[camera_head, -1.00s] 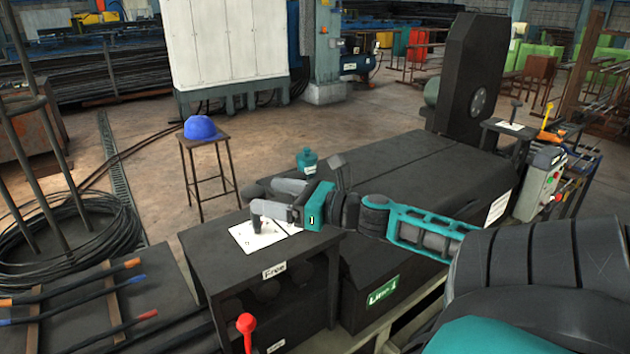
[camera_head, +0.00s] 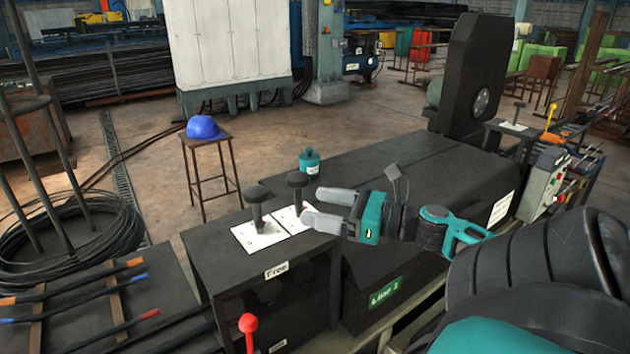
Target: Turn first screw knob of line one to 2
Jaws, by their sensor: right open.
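Two dark screw knobs stand upright on white marked plates on top of a dark cabinet. The left knob (camera_head: 261,208) rises from the left plate (camera_head: 256,237). The right knob (camera_head: 297,188) rises from the right plate (camera_head: 301,226). The cabinet (camera_head: 215,249) carries a label "Free". My right gripper (camera_head: 318,207) is open and empty, just right of the right knob, its two grey fingers pointing left. It looks apart from both knobs. The green line label (camera_head: 385,293) is on the machine side below. My left gripper is not in view.
A red-topped lever (camera_head: 247,325) stands in front of the cabinet. A blue helmet (camera_head: 202,127) rests on a stool to the left. The long dark machine bed (camera_head: 420,170) extends right toward a control box (camera_head: 541,184).

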